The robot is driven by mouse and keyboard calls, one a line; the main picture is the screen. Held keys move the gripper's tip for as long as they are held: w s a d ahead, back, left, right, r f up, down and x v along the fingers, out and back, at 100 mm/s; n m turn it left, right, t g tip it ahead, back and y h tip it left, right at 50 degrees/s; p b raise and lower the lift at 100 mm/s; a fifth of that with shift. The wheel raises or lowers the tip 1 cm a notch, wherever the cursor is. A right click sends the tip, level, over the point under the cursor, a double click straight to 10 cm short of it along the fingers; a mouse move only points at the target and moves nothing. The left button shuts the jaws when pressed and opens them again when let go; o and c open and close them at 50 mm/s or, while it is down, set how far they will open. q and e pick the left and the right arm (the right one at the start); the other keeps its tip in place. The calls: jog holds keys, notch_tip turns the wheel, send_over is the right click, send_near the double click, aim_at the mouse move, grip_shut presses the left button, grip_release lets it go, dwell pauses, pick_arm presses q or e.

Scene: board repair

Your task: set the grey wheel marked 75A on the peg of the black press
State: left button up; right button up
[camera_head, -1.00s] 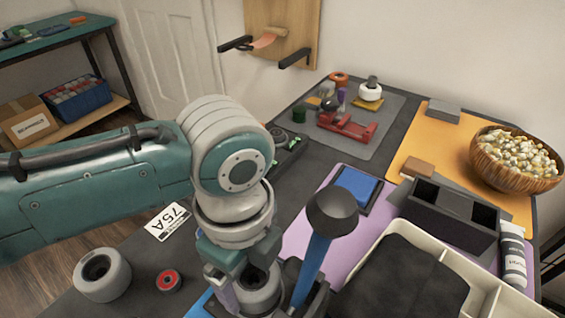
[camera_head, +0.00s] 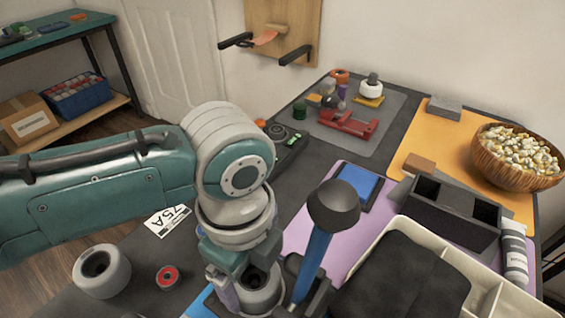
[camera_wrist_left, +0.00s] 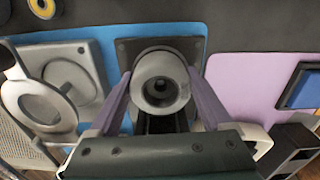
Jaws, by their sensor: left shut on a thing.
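A grey wheel (camera_head: 266,296) with a dark centre hole is between the purple fingers of my left gripper (camera_head: 240,292), which is shut on it. In the left wrist view the wheel (camera_wrist_left: 161,82) sits between both fingertips, over the black press's square base (camera_wrist_left: 128,50). The press (camera_head: 318,250) has a blue lever with a black knob. The wheel hides the peg, and I cannot tell whether the wheel is around it or above it. No marking is readable on the wheel. A white card (camera_head: 170,220) reading 75A lies on the table. My right gripper is not in view.
Another grey wheel (camera_head: 102,271) and a small red-centred wheel (camera_head: 168,277) lie at the left. A cream divided tray (camera_head: 462,262) is at the right of the press. A black box (camera_head: 450,212), white tube (camera_head: 514,255) and wooden bowl (camera_head: 515,160) stand further right.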

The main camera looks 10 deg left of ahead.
pick_arm(q)
jog(key=shift+f, duration=0.1)
dwell(0.5)
jog(key=o, duration=1.3)
notch_tip(320, 180, up, 7)
jog(key=p, duration=0.7)
jog(key=shift+p, duration=0.3)
